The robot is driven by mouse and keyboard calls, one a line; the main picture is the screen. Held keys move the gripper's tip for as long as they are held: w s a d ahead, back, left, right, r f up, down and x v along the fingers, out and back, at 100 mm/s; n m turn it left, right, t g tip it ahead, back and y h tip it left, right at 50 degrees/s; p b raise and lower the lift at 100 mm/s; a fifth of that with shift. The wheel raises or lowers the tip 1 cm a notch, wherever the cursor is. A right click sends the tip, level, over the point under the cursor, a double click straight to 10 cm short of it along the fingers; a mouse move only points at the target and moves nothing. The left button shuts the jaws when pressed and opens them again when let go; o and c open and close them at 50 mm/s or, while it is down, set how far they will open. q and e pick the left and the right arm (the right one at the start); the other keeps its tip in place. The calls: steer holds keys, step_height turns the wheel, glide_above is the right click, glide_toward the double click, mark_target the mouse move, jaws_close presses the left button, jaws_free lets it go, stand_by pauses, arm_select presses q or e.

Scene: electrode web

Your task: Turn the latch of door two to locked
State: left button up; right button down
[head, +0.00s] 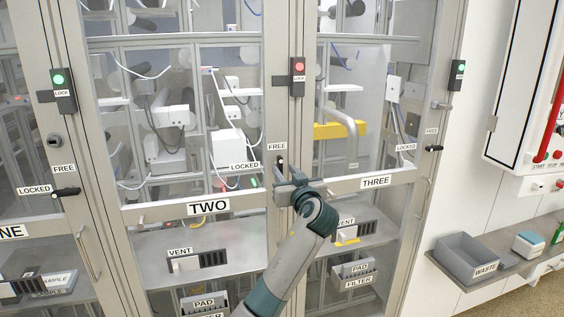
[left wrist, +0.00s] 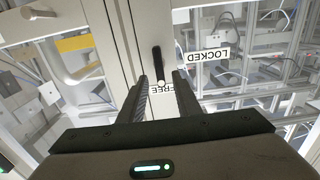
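The latch of door two (head: 281,160) is a short black handle on the door's right post. It stands upright with its end toward the FREE label (head: 277,146); the LOCKED label (head: 245,167) is to its left. In the left wrist view, which is upside down, the latch (left wrist: 157,65) is black with a pale tip beside the FREE label (left wrist: 172,89). My left gripper (head: 287,174) is open in front of the latch. Its fingers (left wrist: 161,77) lie on either side of the tip, with gaps visible; contact cannot be told. My right gripper is not in view.
Door two's indicator box (head: 298,70) glows red; those of door one (head: 63,88) and door three (head: 458,74) glow green. Door one's latch (head: 66,191) lies sideways toward LOCKED. Door three's latch (head: 434,148) is farther right. A grey waste bin (head: 470,258) stands at right.

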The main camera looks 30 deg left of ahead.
mark_target(281, 166)
arm_select(q)
steer(key=shift+p+x, duration=0.55)
steer(key=shift+x, duration=1.3)
jaws_close()
